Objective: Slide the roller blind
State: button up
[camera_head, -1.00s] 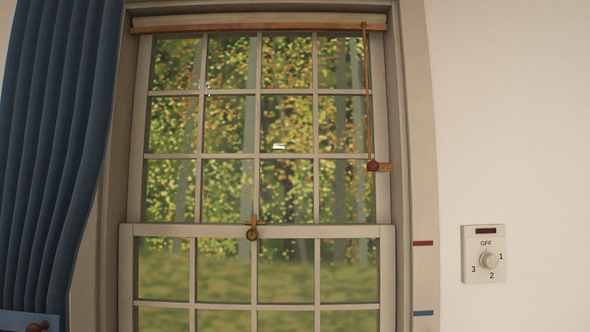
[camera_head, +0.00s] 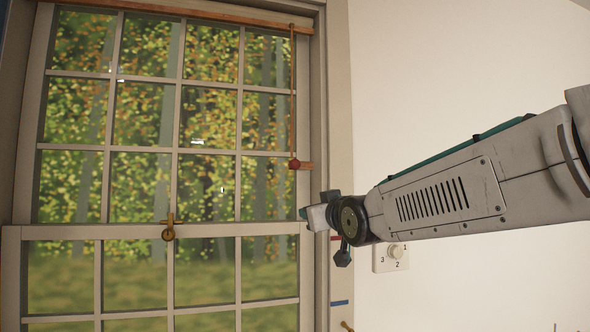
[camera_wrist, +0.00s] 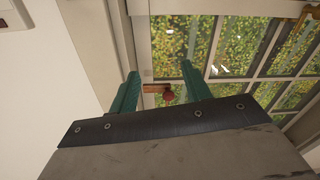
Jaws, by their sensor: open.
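The roller blind is rolled up at the top of the window, and its wooden bottom bar (camera_head: 170,9) shows at the top edge of the head view. A thin cord (camera_head: 292,90) hangs from the bar's right end to a red knob (camera_head: 294,163) beside a small wooden block (camera_head: 307,166) on the frame. In the wrist view, the red knob (camera_wrist: 168,96) and block (camera_wrist: 154,88) appear between the green fingers. My gripper (camera_wrist: 160,70) is open and empty. In the head view my arm reaches in from the right, its end just below and right of the knob.
The paned window has a brass latch (camera_head: 169,230) on its lower sash (camera_head: 150,232). A dial plate (camera_head: 390,257) on the right wall is partly hidden behind my arm. Red and blue marks sit on the right window frame. The space before the glass is clear.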

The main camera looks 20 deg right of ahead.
aim_at(297, 166)
jog(key=w+r+t, duration=0.1)
jog(key=w+r, duration=0.2)
jog(key=w+a+r+n+t+y, duration=0.1)
jog(key=w+r, duration=0.3)
jog(key=w+a+r+t, duration=0.1)
jog(key=w+r+t, duration=0.1)
jog(key=w+r, duration=0.2)
jog(key=shift+a+n+y, duration=0.1)
jog(key=shift+n+y, duration=0.2)
jog(key=shift+y, duration=0.1)
